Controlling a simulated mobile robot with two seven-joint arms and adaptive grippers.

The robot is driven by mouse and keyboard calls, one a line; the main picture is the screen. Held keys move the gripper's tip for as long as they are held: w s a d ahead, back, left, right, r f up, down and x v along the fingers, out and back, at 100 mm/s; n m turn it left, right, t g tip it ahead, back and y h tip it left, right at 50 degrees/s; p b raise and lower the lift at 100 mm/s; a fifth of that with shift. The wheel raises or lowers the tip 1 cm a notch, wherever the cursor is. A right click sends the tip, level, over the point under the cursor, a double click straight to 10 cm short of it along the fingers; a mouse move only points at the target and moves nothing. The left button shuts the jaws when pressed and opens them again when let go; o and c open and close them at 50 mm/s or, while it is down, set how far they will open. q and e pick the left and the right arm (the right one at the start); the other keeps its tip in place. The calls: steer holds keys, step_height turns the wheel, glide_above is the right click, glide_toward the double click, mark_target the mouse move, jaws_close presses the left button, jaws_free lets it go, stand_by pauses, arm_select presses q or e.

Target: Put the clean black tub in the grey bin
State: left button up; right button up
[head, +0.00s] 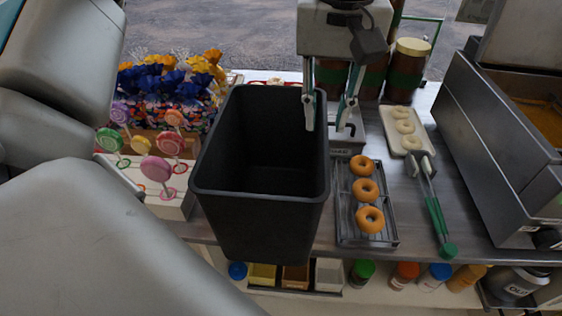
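The black tub (260,225) is large, deep and upright, and its visible inside is empty. It is in the middle of the head view, at the counter's front edge. Its lower front hides part of that edge, so I cannot tell whether it rests there or hangs above. My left gripper (328,122) points down at the tub's far right rim. One finger is over the tub's inside and the other is outside the right wall. The fingers are spread, with a gap showing around the rim. My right gripper is not in view. I see no grey bin.
Lollipops in a white stand (172,204) are close left of the tub. A rack of doughnuts (382,238) is close right, then tongs (436,212) and a pale tray (391,124). A steel fryer (483,150) fills the right. Bottles and small tubs line a lower shelf.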

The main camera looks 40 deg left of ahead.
mark_target(324, 133)
arm_select(q)
steer(key=shift+s+f, duration=0.15)
steer(key=shift+f, duration=0.8)
steer(key=f, duration=0.3)
steer(key=f+b, duration=0.1)
steer(key=f, duration=0.1)
steer(key=shift+w+a+f, duration=0.1)
steer(key=shift+w, duration=0.25)
jaws_close()
